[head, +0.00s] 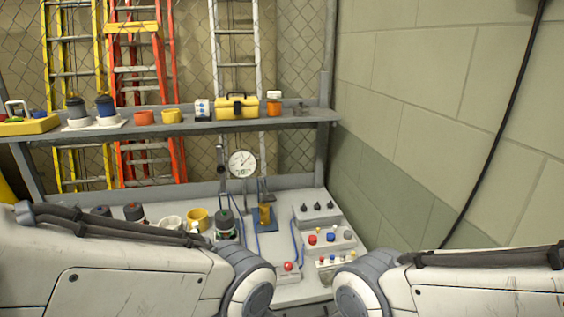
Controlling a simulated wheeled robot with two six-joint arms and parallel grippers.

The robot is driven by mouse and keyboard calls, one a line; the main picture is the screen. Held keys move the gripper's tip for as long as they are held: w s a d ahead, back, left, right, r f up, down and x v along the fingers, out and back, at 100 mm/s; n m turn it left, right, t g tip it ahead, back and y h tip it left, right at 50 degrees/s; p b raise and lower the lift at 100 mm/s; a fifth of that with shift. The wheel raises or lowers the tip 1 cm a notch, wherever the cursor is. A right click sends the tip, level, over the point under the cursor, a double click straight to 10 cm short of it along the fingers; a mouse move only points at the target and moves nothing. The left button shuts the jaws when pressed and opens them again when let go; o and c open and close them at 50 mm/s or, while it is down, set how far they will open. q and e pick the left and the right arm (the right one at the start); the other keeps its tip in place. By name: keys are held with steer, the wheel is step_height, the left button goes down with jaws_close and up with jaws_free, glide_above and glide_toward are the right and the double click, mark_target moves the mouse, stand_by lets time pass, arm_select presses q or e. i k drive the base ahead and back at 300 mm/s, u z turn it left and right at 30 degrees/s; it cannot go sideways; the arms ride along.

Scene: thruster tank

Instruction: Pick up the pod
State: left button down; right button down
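I cannot tell for sure which thing is the pod. Several dark pod-like bodies are in the head view. One dark body with a red band (134,212) stands on the lower bench at left, with a dark one (102,211) beside it, partly hidden by my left arm. A dark, green-banded body (225,222) stands farther right on the bench, left of a yellow block on a blue base (264,217). Two dark bodies (77,107) (105,105) stand on white bases on the upper shelf. My arms cross the bottom; both grippers are out of view.
The grey upper shelf (180,127) also holds a yellow toolbox (237,106), an orange jar and cups. A round gauge (242,164) rises above the bench. A control panel (328,238) with coloured knobs is at right. A block wall (450,110) bounds the right side.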

mark_target(231, 234)
steer(key=u, duration=0.5)
steer(key=k, duration=0.65)
steer(key=z, duration=0.45)
steer(key=i, duration=1.85)
steer(key=u, duration=0.45)
